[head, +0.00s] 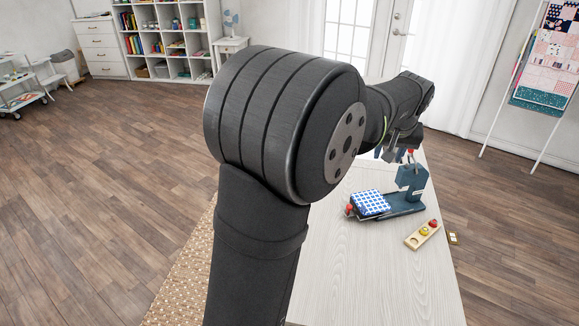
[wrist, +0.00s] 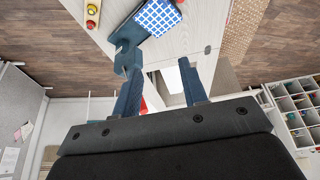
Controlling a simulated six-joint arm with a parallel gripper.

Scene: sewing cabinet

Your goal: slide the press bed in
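The press (head: 411,180) is a dark blue-grey machine with an upright head, standing on the pale table. A red knob (head: 410,153) shows at its top. Its bed, with a blue-and-white checked pad (head: 370,203), extends left of the head, and a red knob (head: 349,209) is at the bed's left end. The pad also shows at the top of the wrist view (wrist: 157,17). My gripper (wrist: 160,78) is open, its two fingers apart with nothing visible between them. In the head view it is above and behind the press, partly hidden by my arm.
A small wooden tray (head: 413,242) with a yellow and a red piece lies in front of the press, near the right table edge. The table (head: 370,285) is bare toward the front. My arm hides its left part.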

